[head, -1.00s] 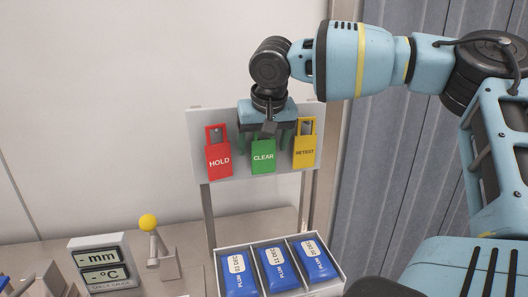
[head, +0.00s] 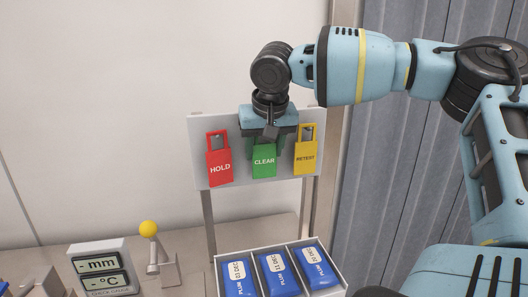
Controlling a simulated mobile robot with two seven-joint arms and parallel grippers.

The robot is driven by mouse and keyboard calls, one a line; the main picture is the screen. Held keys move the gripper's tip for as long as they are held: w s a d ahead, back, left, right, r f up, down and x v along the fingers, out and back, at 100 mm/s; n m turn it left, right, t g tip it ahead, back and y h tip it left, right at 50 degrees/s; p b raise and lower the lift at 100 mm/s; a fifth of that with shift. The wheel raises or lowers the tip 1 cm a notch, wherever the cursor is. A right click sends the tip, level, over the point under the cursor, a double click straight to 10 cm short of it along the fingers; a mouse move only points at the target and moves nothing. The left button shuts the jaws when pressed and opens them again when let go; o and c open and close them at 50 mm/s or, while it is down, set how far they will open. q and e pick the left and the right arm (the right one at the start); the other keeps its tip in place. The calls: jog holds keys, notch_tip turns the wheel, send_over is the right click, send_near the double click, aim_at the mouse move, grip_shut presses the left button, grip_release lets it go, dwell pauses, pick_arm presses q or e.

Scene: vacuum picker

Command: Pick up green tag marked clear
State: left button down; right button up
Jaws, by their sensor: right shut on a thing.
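The green tag marked CLEAR (head: 264,161) is in the middle of the grey tag board (head: 233,186) in the head view. My right gripper (head: 264,145) comes down from above and is shut on the upper part of the green tag, which hides the tag's top. The tag is upright and in front of the board. I cannot tell whether it still hangs on its hook. My left gripper is not in view.
A red HOLD tag (head: 219,168) hangs close on the left and a yellow RETEST tag (head: 305,158) close on the right. Below stands a white tray (head: 283,252) with blue PLUM packs (head: 276,277). A yellow-knobbed lever (head: 149,229) and a display (head: 101,268) stand at the left.

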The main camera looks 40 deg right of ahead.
jog(key=shift+w+r, duration=0.1)
jog(key=shift+r, duration=0.2)
jog(key=shift+s+a+r, duration=0.15)
jog(key=shift+s+r, duration=0.05)
jog(key=shift+s, duration=0.05)
jog(key=s+a, duration=0.4)
jog(key=s, duration=0.3)
jog(key=s+a, duration=0.4)
jog(key=s, duration=0.4)
jog(key=shift+s+a, duration=0.15)
jog(key=shift+a, duration=0.2)
